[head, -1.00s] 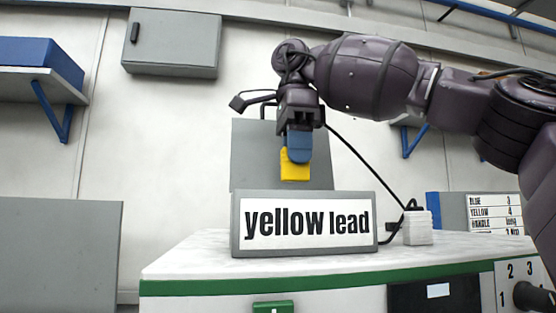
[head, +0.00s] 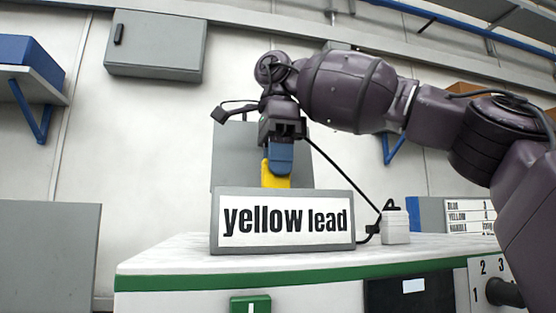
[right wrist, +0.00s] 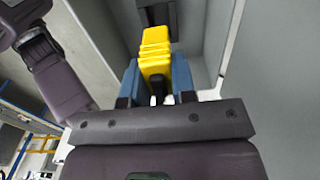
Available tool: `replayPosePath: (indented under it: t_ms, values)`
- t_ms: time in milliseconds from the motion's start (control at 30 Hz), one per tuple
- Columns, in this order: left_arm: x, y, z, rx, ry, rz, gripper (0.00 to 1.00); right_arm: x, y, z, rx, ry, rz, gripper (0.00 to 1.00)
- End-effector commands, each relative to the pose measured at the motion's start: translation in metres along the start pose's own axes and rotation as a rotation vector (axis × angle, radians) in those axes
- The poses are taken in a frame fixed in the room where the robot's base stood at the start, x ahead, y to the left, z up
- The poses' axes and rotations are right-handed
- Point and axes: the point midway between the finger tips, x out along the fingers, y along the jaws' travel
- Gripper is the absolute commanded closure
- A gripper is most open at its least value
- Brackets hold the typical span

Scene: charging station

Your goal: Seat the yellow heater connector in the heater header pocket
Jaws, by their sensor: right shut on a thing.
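My right gripper (head: 279,158) points down behind the "yellow lead" sign (head: 285,246). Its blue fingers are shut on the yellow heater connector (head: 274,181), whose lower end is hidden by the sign. In the right wrist view the ribbed yellow connector (right wrist: 156,48) sits between the blue fingertips (right wrist: 157,80) and extends beyond them. A dark upright shape (right wrist: 158,14) lies past its far end; I cannot tell whether this is the heater header pocket. Contact there is unclear. My left gripper is out of view.
A grey panel (head: 233,150) stands behind the sign. A black cable (head: 345,177) runs from near the gripper to a white block (head: 395,229) on the white, green-edged counter (head: 175,256). A chart (head: 470,214) and a numbered dial (head: 500,290) are at right.

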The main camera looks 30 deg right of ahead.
Motion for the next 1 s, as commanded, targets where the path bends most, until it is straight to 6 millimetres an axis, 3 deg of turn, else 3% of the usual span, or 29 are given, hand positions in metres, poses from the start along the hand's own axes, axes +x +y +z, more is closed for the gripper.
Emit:
replayPosePath:
  t_ms: [400, 1000]
  values:
    - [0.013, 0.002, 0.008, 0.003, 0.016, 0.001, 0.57, 0.033, 0.000, 0.000, -0.001, 0.000, 0.001, 1.00]
    - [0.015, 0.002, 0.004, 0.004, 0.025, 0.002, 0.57, 0.035, 0.000, 0.000, -0.001, 0.000, 0.000, 1.00]
